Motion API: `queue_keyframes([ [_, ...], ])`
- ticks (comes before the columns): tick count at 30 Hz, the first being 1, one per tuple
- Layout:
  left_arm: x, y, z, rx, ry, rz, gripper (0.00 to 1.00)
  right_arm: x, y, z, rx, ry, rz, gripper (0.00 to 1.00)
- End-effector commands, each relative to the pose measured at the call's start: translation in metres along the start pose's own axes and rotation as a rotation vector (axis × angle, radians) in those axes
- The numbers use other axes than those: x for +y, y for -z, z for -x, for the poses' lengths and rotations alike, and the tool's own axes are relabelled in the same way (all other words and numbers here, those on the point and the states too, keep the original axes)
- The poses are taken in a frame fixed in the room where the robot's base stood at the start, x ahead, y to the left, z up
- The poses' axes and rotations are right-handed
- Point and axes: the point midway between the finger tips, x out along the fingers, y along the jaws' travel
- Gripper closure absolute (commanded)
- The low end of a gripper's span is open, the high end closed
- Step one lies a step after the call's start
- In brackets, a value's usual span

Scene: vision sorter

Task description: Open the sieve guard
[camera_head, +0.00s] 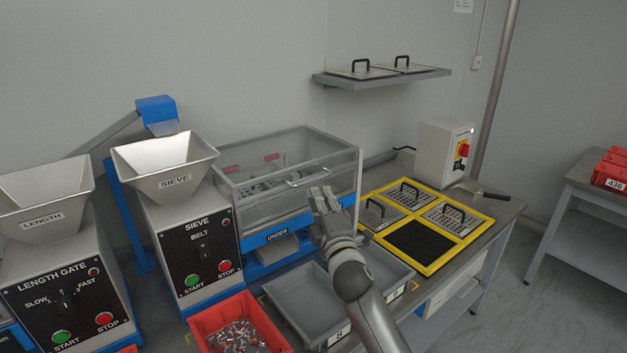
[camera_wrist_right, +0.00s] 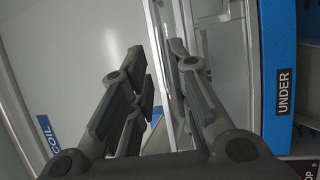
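The sieve guard (camera_head: 290,165) is a clear box with a grey frame, standing lowered over the sieve behind the blue base marked UNDER. Its front handle (camera_head: 308,179) is a thin metal bar on the front panel. My right gripper (camera_head: 322,195) is in front of the guard, just right of and below the handle in the head view. In the right wrist view its fingers (camera_wrist_right: 148,62) are spread apart, with a pale vertical metal edge showing between them. I cannot tell whether they touch the handle. My left gripper is not in view.
Grey trays (camera_head: 308,300) and a red bin of metal parts (camera_head: 235,325) lie in front of the sieve. The SIEVE control box (camera_head: 197,245) stands left. A yellow-framed rack of perforated plates (camera_head: 438,262) lies right. A shelf (camera_head: 380,79) hangs behind.

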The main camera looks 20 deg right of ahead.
Motion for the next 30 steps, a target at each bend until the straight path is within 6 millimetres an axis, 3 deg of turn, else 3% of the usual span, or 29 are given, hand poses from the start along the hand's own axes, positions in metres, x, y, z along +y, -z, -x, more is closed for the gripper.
queue_keyframes([
  [6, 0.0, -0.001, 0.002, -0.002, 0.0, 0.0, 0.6, 0.001, -0.001, -0.039, -0.002, 0.0, -0.003, 0.81],
  [13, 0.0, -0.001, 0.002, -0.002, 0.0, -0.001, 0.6, 0.0, -0.001, -0.067, -0.003, 0.001, -0.003, 0.81],
  [27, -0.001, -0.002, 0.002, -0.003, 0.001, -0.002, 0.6, -0.001, -0.001, -0.077, -0.001, 0.002, -0.003, 0.81],
  [30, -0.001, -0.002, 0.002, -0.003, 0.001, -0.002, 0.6, -0.001, -0.001, -0.077, -0.001, 0.002, -0.003, 0.92],
])
